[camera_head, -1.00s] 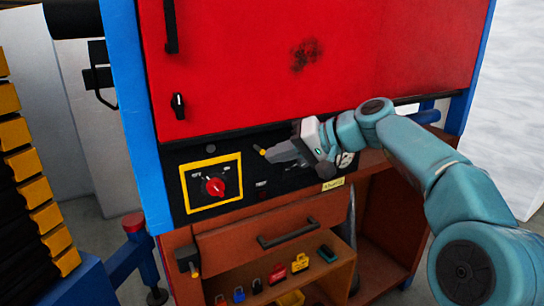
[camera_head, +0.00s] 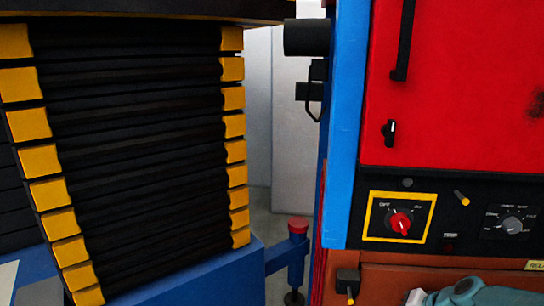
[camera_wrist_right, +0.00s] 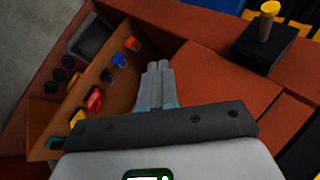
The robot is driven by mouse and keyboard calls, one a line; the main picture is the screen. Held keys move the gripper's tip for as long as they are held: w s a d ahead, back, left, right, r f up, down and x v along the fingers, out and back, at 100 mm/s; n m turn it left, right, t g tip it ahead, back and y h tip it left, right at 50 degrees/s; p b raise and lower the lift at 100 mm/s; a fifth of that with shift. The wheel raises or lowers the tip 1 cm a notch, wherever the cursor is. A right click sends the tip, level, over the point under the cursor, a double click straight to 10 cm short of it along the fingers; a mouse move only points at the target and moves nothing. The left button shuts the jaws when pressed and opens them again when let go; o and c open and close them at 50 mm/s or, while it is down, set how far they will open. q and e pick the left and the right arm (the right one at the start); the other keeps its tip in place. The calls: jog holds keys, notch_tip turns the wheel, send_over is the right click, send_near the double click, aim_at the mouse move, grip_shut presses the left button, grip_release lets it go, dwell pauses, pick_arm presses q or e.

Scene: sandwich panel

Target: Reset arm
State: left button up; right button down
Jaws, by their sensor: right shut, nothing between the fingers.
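My right gripper shows in the right wrist view (camera_wrist_right: 160,85), its two fingers together with nothing between them. It is over the orange-brown cabinet front (camera_wrist_right: 225,75), beside the open shelf with several small coloured padlocks. In the head view only a teal part of my right arm shows at the bottom right edge; its fingers are out of that picture. The control panel (camera_head: 466,239) with a red rotary switch (camera_head: 401,223) in a yellow frame is at the right, and no gripper is on it. My left gripper is not in any view.
A red cabinet door (camera_head: 455,90) with black handles is above the panel, beside a blue post (camera_head: 347,130). A black bellows with yellow edges (camera_head: 140,150) fills the left. A red-capped blue post (camera_head: 298,250) stands between. A black block with a yellow-topped pin (camera_wrist_right: 262,42) is near the right gripper.

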jog(key=s+a+f+n+g, duration=0.2)
jog(key=s+a+f, duration=0.6)
jog(key=f, duration=0.3)
jog(key=s+a+f+n+g, duration=0.2)
jog(key=s+a+f, duration=0.7)
jog(key=f, duration=0.3)
jog(key=shift+s+a+g, duration=0.3)
jog(key=shift+s+g, duration=0.05)
jog(key=shift+g, duration=0.05)
jog(key=c, duration=1.4)
grip_release()
jog(key=s+a, duration=0.1)
jog(key=s, duration=0.1)
jog(key=s+a+f+n, duration=0.1)
jog(key=s, duration=0.2)
jog(key=s+a+f+n+g, duration=0.1)
jog(key=s+a, duration=0.1)
jog(key=shift+s, duration=0.3)
jog(key=shift+c, duration=0.2)
jog(key=o, duration=0.5)
jog(key=shift+s+a, duration=0.15)
jog(key=o, duration=0.4)
jog(key=m+t+h+b, duration=0.3)
jog(key=t+h, duration=0.5)
jog(key=t, duration=0.9)
send_near(403, 230)
jog(key=shift+m, duration=0.3)
jog(key=p+x, duration=0.4)
jog(key=x, duration=0.6)
